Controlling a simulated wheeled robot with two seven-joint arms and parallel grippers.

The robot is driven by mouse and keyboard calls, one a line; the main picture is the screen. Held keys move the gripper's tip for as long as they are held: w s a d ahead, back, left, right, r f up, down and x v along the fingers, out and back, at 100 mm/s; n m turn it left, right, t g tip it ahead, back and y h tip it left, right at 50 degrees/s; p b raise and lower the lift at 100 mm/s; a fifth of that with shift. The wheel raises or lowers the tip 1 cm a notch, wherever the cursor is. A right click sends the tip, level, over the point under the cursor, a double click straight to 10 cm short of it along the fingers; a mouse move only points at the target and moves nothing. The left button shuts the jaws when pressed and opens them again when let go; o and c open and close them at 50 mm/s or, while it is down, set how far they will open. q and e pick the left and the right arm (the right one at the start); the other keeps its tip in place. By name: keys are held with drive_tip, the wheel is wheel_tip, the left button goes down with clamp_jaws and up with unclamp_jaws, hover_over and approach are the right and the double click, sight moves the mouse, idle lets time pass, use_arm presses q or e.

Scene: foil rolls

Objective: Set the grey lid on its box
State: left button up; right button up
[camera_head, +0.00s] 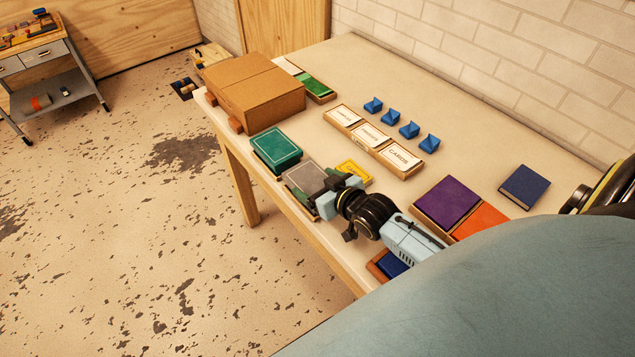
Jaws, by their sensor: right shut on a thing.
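The grey lid (304,177) is a flat grey rectangle near the table's front edge, between a teal box and a yellow card piece. My right gripper (329,190) is shut on the grey lid at its right side. A dark green edge shows just below the lid. I cannot tell whether the lid rests on its box or is held slightly above it, as the gripper and lid hide what is underneath. My left gripper is out of view.
Close to the lid are the teal box (276,148) and the yellow piece (353,170). A cardboard carton (262,98) stands at the left end. Labelled card trays (372,136), blue pieces (409,130), and purple (447,200) and orange (480,220) boxes lie around.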

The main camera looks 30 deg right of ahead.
drive_tip(key=shift+f, duration=0.15)
drive_tip(key=o, duration=0.9)
drive_tip(key=v, duration=1.3)
drive_tip(key=shift+s+a, duration=0.1)
drive_tip(key=shift+s, duration=0.05)
